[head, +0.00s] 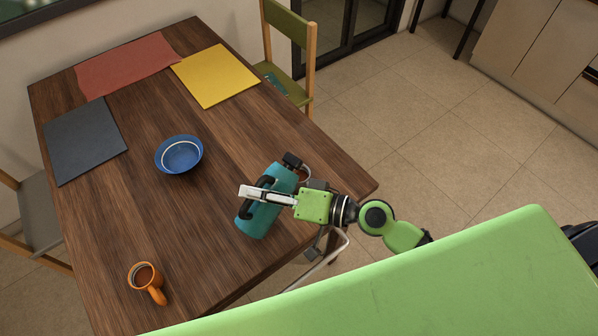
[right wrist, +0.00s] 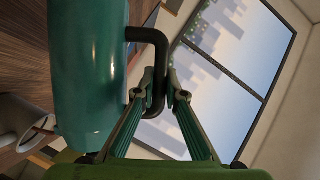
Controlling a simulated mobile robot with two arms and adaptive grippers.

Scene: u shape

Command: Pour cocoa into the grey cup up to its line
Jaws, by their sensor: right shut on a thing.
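A teal jug (head: 263,211) with a black handle is in the head view, at the right side of the table and leaning over. My right gripper (head: 252,192) is shut on its handle. The right wrist view shows both fingers (right wrist: 165,88) closed around the handle (right wrist: 152,40) beside the teal body (right wrist: 88,70). The jug's opening and contents are not clear. A grey rounded thing (right wrist: 17,128), which looks like a cup, is partly seen at the left edge of the right wrist view. Its line and inside cannot be seen. No grey cup shows in the head view. My left gripper is not in view.
On the wooden table (head: 215,235) are an orange mug (head: 140,278) with dark contents, a blue bowl (head: 179,155), and red (head: 125,62), yellow (head: 216,76) and dark grey mats (head: 82,142). Chairs stand at the far and left sides. The table between bowl and mug is bare.

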